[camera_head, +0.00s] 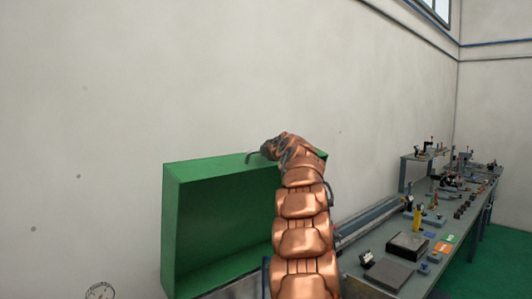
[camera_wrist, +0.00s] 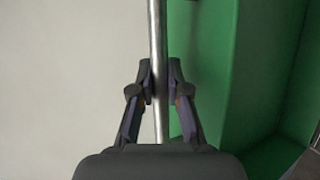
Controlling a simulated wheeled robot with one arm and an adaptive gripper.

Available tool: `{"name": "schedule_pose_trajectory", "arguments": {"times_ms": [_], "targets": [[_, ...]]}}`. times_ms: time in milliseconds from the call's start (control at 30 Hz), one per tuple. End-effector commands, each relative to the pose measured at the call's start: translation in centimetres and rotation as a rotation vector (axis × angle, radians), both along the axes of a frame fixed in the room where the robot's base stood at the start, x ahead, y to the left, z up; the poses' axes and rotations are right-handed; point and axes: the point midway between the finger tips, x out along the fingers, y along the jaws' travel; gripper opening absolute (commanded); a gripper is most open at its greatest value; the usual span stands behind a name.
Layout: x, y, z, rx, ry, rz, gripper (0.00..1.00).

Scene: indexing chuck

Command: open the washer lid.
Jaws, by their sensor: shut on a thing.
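The green washer lid (camera_head: 222,222) stands raised in the left middle of the head view, its hollow inner side facing me. It also shows along the right of the wrist view (camera_wrist: 212,65). A round metal bar (camera_wrist: 156,25), the lid's handle, runs lengthwise through the wrist view beside the green lid. My gripper (camera_wrist: 160,83) is shut on this bar, one finger on each side. In the head view my gripper (camera_head: 262,153) is at the lid's top edge, mostly hidden by my copper-coloured arm. The arm also covers the lid's right part.
A long grey bench (camera_head: 385,249) with several small parts, blocks and fixtures runs away on the right. A plain pale wall (camera_head: 90,110) stands behind the lid. Green floor (camera_head: 480,265) shows at the far right.

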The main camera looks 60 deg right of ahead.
Motion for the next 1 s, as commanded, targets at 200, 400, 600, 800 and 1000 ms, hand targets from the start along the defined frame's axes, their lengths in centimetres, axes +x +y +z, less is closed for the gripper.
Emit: {"name": "schedule_pose_trajectory", "arguments": {"times_ms": [200, 400, 600, 800, 1000], "targets": [[0.08, 0.13, 0.31, -0.003, -0.001, 0.002, 0.0], [0.09, 0.13, 0.27, -0.003, -0.001, 0.002, 0.16], [-0.09, -0.07, 0.16, -0.002, 0.0, -0.001, 0.37], [-0.14, -0.14, 0.07, -0.001, 0.001, -0.002, 0.41], [-0.22, -0.09, 0.07, 0.0, 0.001, -0.002, 0.41]]}}
